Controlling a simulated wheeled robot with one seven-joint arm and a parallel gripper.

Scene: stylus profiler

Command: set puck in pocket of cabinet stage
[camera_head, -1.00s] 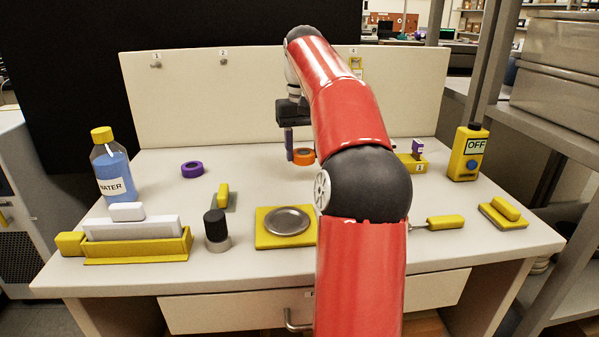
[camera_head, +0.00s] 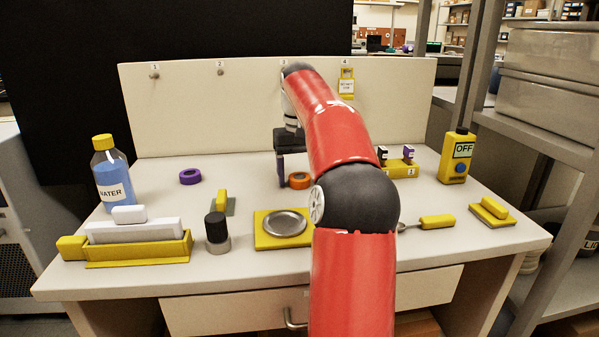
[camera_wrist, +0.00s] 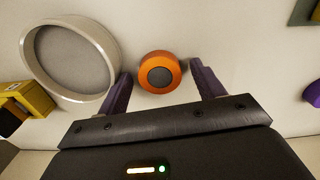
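An orange puck (camera_head: 299,180) with a dark centre lies on the bench. In the wrist view the orange puck (camera_wrist: 160,72) shows between my two purple fingers, with gaps on both sides. My gripper (camera_head: 288,172) points down, open and empty, low over the bench at this puck; the exact height is hard to tell. A purple puck (camera_head: 190,176) lies further left and is partly seen at the wrist view's right edge. A large round beige-rimmed dish (camera_wrist: 106,88) with a grey floor stands beside the orange puck, hidden by my arm in the head view. I cannot tell whether it is the cabinet stage's pocket.
A yellow balance with a round metal pan (camera_head: 285,223), a dark-capped cylinder (camera_head: 217,238) and a water bottle (camera_head: 112,180) stand left of my arm.

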